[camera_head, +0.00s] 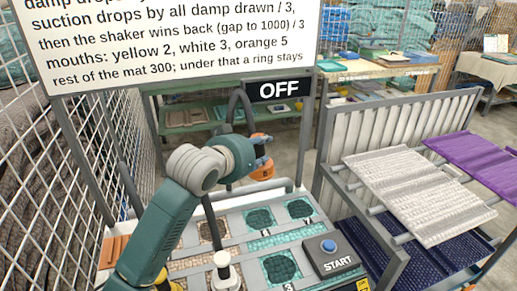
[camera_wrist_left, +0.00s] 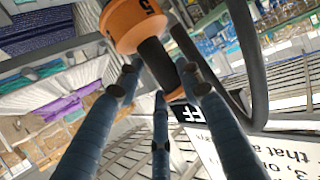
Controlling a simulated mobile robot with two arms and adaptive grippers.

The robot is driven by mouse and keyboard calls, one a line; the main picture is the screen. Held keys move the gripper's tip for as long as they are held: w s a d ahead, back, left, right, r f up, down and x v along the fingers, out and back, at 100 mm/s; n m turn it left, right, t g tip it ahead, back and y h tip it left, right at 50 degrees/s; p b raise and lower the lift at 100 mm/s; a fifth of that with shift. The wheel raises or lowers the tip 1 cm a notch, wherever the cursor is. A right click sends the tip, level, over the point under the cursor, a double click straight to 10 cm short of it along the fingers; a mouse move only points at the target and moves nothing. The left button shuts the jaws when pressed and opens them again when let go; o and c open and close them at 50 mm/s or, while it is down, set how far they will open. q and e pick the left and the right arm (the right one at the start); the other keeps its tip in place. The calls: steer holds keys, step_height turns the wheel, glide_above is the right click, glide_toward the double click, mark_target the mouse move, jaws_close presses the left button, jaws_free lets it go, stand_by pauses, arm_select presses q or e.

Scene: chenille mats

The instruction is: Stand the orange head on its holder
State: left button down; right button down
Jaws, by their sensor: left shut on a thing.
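The orange head (camera_head: 262,173) hangs below my left gripper (camera_head: 262,150), above the back of the mat bench. In the left wrist view the orange head (camera_wrist_left: 128,24) carries a printed mark, partly cut off by the top edge. There my left gripper (camera_wrist_left: 160,88) has its three blue fingers closed around the head's dark stem (camera_wrist_left: 155,60). A dark hose runs up beside it. A white head (camera_head: 225,272) with a black stem stands at the front of the bench. I cannot tell which part is the orange head's holder. My right gripper is not in view.
A grey bench (camera_head: 235,225) holds patterned mat pieces and a START box (camera_head: 335,255) with a blue button. A sign reads OFF (camera_head: 279,89). A rack at right holds a white mat (camera_head: 415,190) and a purple mat (camera_head: 480,160). Wire mesh closes the left side.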

arm_select(q)
step_height(320, 180, down, 14)
steer(key=b, duration=0.5)
steer(key=shift+s+d+m+b, duration=0.15)
steer(key=shift+d+m+b, duration=0.15)
steer(key=shift+d, duration=0.1)
